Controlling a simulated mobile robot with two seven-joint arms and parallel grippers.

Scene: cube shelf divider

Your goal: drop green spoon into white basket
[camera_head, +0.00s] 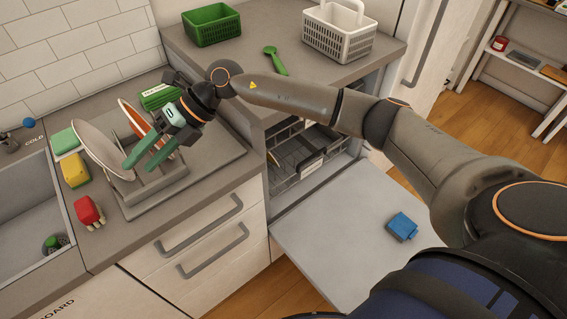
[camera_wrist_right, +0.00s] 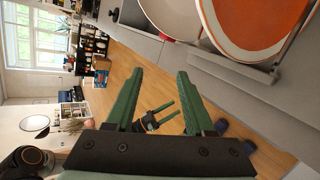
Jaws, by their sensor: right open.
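The green spoon (camera_head: 275,60) lies on the raised counter at the back, between the green basket and the white basket. The white basket (camera_head: 338,32) stands upright to its right, with its handle raised; I see nothing in it. My right gripper (camera_head: 145,158) is open and empty, above the dish rack, in front of and to the left of the spoon. Its green fingers stand apart in the right wrist view (camera_wrist_right: 157,80). My left gripper (camera_wrist_right: 163,108) shows small between them, fingers apart and empty, and is out of the head view.
The dish rack (camera_head: 165,195) holds a white plate (camera_head: 95,146) and an orange plate (camera_head: 136,120). The green basket (camera_head: 212,26) stands at the back left. The dishwasher door (camera_head: 335,240) is folded down, with a blue block (camera_head: 402,226) on it. A sink (camera_head: 30,220) is at left.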

